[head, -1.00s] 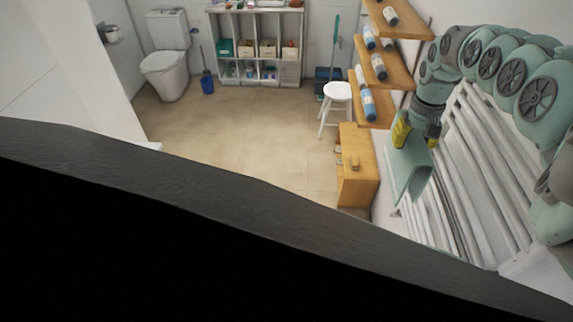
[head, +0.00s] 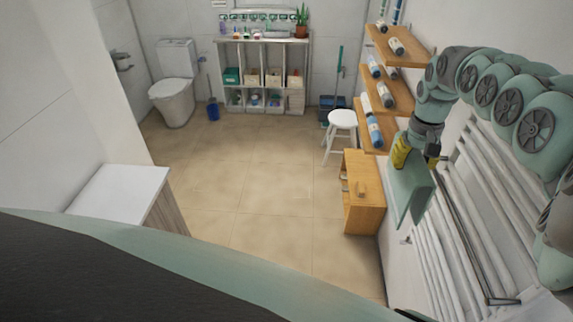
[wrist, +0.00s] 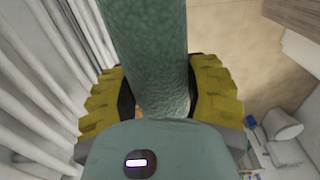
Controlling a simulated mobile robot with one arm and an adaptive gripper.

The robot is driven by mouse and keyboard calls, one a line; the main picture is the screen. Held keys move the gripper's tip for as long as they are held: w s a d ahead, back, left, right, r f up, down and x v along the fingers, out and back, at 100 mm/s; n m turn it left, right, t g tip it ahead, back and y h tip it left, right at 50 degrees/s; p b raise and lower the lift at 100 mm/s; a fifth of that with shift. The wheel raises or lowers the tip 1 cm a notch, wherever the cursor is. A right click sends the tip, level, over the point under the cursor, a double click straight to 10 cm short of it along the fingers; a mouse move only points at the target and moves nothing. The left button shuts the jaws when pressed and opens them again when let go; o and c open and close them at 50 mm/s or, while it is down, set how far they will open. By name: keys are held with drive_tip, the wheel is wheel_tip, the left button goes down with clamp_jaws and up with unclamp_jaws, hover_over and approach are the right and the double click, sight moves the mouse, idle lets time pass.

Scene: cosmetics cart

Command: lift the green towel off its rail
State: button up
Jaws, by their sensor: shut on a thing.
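The green towel (head: 409,187) hangs from my gripper (head: 406,152) at the right of the head view, in front of the white bars on the right wall. The yellow fingers are shut on its upper part. In the wrist view the towel (wrist: 148,50) runs between the two yellow fingers of my gripper (wrist: 160,95). A thin dark rail (head: 467,231) runs along the white bars, right of the towel. The rail's far end is near the towel; I cannot tell whether they touch.
A wooden cabinet (head: 364,204) and a white stool (head: 341,120) stand left of the towel. Wooden shelves (head: 390,92) with rolled towels are on the wall beyond it. The tiled floor (head: 270,185) in the middle is clear. A white-topped counter (head: 118,189) stands at the left.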

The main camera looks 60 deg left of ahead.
sight(405, 185)
drive_tip(key=shift+s+d+r+p, duration=0.25)
drive_tip(key=shift+s+p, duration=0.25)
drive_tip(key=shift+p, duration=0.7)
drive_tip(key=p, duration=0.1)
drive_tip(key=s+p, duration=0.1)
drive_tip(key=p, duration=0.1)
drive_tip(key=shift+s+d, duration=0.25)
drive_tip(key=shift+d, duration=0.1)
drive_tip(key=s+p, duration=0.1)
drive_tip(key=p, duration=0.1)
drive_tip(key=s+d+p, duration=0.1)
drive_tip(key=s, duration=0.1)
drive_tip(key=s+d+p, duration=0.1)
drive_tip(key=s+p, duration=0.1)
drive_tip(key=shift+s+d+f+p, duration=0.1)
drive_tip(key=shift+s+d+p, duration=0.15)
drive_tip(key=shift+p, duration=0.05)
drive_tip(key=shift+s+d+f, duration=0.2)
drive_tip(key=shift+s+d, duration=0.05)
drive_tip(key=shift+s, duration=0.35)
